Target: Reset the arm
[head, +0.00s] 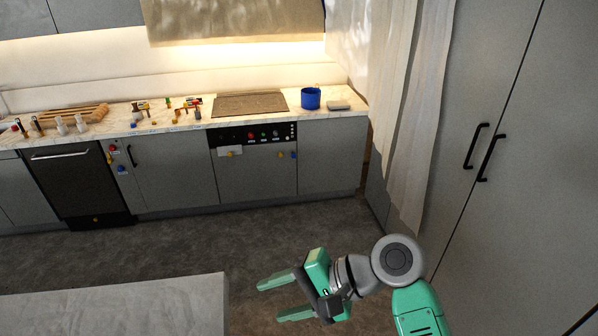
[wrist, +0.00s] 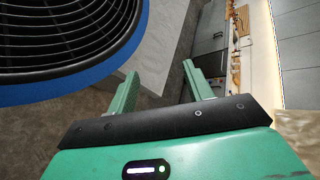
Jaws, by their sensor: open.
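My gripper (head: 276,298) is green with two parallel fingers spread apart and nothing between them. In the head view it is at the lower middle, over the dark floor, pointing left, to the right of the pale island top. In the wrist view my gripper (wrist: 160,88) shows both fingers apart, with the pale slab and grey cabinets beyond them. My arm folds in from the lower right of the head view.
A pale island top (head: 115,305) is close to my fingers at the left. A counter (head: 230,120) with a blue pot (head: 310,98) and small items runs along the back wall. A curtain (head: 408,110) and tall cabinets (head: 500,180) stand right. A dark round grille with blue rim (wrist: 60,40) fills the wrist view's upper left.

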